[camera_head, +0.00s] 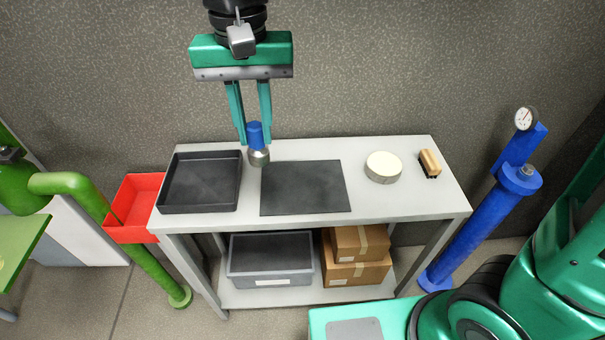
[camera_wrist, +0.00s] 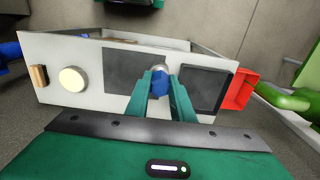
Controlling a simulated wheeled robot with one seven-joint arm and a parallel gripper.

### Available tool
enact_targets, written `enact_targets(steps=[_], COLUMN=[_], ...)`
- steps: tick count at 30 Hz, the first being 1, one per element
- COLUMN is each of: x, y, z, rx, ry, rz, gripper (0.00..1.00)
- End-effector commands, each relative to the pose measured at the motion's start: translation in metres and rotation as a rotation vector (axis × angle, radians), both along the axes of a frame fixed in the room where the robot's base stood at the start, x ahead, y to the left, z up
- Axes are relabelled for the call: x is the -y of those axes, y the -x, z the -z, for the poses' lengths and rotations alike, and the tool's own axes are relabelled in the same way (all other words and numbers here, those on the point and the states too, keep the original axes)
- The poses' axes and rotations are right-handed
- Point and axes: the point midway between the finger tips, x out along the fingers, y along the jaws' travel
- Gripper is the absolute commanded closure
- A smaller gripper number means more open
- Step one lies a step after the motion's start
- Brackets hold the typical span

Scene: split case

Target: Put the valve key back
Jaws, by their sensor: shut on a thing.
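My gripper (camera_head: 255,138) is shut on a tool with a blue handle (camera_head: 255,130) and a round metal end (camera_head: 259,157), which I take to be the valve key. The key hangs roughly upright with its metal end down, over the back part of the table between the black tray (camera_head: 163,207) and the dark mat (camera_head: 304,188). I cannot tell how high above the table it is. In the wrist view the blue handle (camera_wrist: 159,86) shows between my fingers. The tray and the mat look empty.
A round cream-topped object (camera_head: 383,166) and a wooden brush (camera_head: 429,163) stand on the table's right. A red bin (camera_head: 133,208) is at its left end. A grey crate (camera_head: 271,262) and cardboard boxes (camera_head: 357,258) are on the lower shelf. A blue post with a gauge (camera_head: 525,118) stands at right.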

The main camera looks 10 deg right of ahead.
Motion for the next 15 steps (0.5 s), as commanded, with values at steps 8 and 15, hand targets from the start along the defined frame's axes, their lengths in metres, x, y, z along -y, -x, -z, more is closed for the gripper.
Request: enact_targets(steps=[8, 15], x=[0.036, 0.072], y=[-0.028, -0.057], z=[0.027, 0.054], rx=[-0.002, -0.001], ry=[0.002, 0.001], rz=[0.007, 0.007], gripper=[1.0, 1.0])
